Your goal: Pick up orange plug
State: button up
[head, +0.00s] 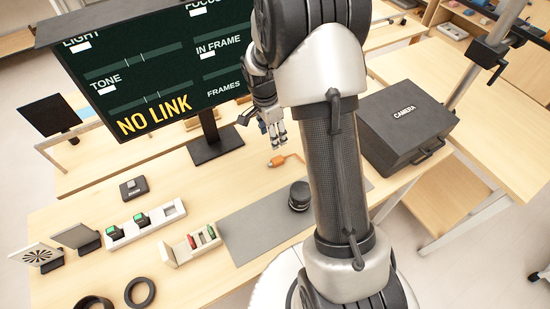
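A monitor (215,143) stands behind. A black camera case (405,125) is at the right. A grey mat (250,228) bears a black round lens-like object (299,195). Holders with green (141,219) and red (192,242) items stand to the left. Bare table surrounds the plug.

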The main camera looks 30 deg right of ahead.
jog(key=b, duration=0.2)
send_over(277, 160)
jog(key=f, duration=0.9)
jog(key=shift+a+f, duration=0.1)
jog(key=shift+a, duration=0.1)
jog(key=shift+d+f+b, duration=0.15)
jog(key=shift+f+b, duration=0.95)
jog(key=shift+f, duration=1.6)
jog(key=shift+r, duration=0.1)
jog(key=c, duration=1.1)
jog(key=shift+o, duration=0.2)
